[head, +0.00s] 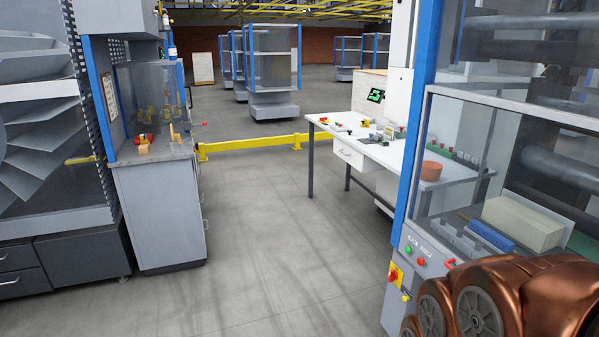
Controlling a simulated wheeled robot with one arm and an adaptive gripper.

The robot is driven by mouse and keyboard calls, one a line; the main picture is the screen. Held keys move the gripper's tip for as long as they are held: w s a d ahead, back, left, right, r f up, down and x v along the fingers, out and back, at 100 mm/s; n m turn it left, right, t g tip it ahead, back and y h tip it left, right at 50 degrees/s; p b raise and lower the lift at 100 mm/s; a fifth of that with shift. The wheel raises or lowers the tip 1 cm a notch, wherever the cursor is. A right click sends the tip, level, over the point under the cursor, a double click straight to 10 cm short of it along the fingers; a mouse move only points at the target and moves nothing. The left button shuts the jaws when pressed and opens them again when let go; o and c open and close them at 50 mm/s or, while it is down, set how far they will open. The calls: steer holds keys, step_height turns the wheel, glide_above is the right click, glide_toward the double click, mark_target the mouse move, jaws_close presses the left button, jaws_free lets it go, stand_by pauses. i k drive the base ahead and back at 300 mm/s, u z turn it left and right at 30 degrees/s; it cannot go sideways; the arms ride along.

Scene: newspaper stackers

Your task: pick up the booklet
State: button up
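I cannot make out a booklet for certain in the head view. Small items lie on the white table (345,143) at right centre and on the grey cabinet (160,215) at left, too small to tell whether one is a booklet. Part of my copper-coloured arm shows at the lower right corner. My gripper's fingers are not in view.
A blue-framed machine (418,110) with glass panels stands close on the right. Grey machinery (40,120) fills the left side. A low yellow barrier (250,142) crosses behind the clear grey floor (265,240). Blue-framed carts (273,70) stand beyond.

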mark_target(388, 131)
steer(key=i, duration=4.6)
steer(key=z, duration=3)
steer(key=i, duration=0.7)
steer(key=u, duration=2.4)
steer(key=i, duration=0.2)
steer(key=u, duration=0.05)
